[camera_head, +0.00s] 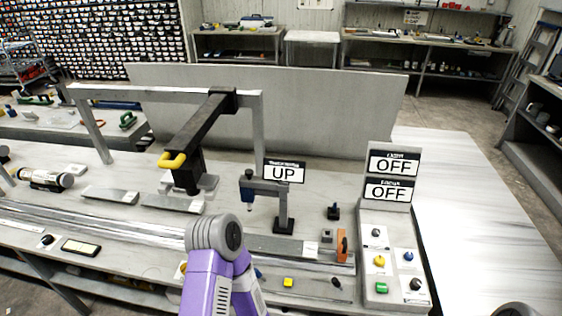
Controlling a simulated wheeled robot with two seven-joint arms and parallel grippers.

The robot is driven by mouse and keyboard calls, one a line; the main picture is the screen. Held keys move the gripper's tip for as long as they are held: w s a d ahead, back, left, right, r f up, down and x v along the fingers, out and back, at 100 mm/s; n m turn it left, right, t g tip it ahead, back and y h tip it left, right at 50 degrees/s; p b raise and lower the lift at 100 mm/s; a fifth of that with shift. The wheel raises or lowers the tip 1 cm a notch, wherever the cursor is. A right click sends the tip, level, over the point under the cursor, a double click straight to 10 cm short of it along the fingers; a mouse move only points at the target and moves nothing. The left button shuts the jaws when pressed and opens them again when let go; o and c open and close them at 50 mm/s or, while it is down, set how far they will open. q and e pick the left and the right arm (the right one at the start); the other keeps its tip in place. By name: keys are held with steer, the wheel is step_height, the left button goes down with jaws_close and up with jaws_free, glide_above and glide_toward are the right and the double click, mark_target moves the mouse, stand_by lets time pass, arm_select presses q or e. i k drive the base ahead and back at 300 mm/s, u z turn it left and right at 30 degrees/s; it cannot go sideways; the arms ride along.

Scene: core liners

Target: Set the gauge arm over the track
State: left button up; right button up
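A black arm (203,122) with a yellow handle (173,160) hangs from a grey overhead frame (150,94); I take it to be the gauge arm. It points toward me, and its black head (187,177) hangs above small grey plates behind the track. The long metal track (100,222) runs across the table in front of it. A smaller post (285,212) with a blue-tipped side arm stands to the right, beside a sign (284,172) reading UP. My purple arm covers part of the track. Neither gripper shows.
A control panel (390,235) with two OFF signs and several coloured knobs stands at the right. A black-and-white cylinder (45,179) lies at the left. Flat grey blocks (110,195) lie behind the track. A grey upright board (320,110) closes off the back.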

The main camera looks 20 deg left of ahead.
mark_target(251, 185)
steer(key=k, duration=0.5)
steer(key=u, duration=1)
steer(key=i, duration=0.7)
steer(key=z, duration=0.6)
